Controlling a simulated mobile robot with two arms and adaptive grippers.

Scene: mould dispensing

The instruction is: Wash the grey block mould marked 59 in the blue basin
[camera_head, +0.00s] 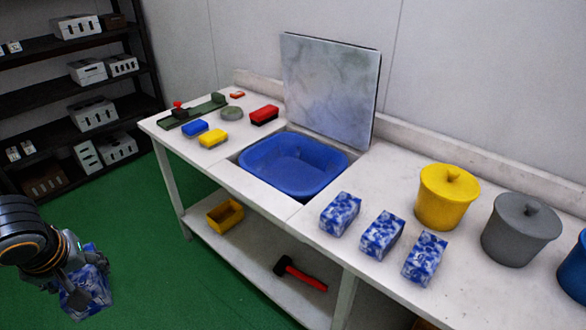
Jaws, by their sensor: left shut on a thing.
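My left gripper (74,272) is at the lower left, over the green floor and away from the table. It is shut on a blue-and-white mottled block (90,296), partly hidden by the fingers. The blue basin (293,165) sits in an opening in the white table, and its visible inside looks empty. Several grey block moulds stand on the dark rack at the left, one of them a grey block mould (94,114) on a middle shelf. No mark 59 can be read on any. My right gripper is not in view.
Three blue-and-white mottled blocks (382,235) stand right of the basin, beside yellow (447,205), grey (518,240) and blue lidded pots. Sponges (213,138) lie left of it. A grey panel (331,88) stands behind. A red hammer (300,274) lies below.

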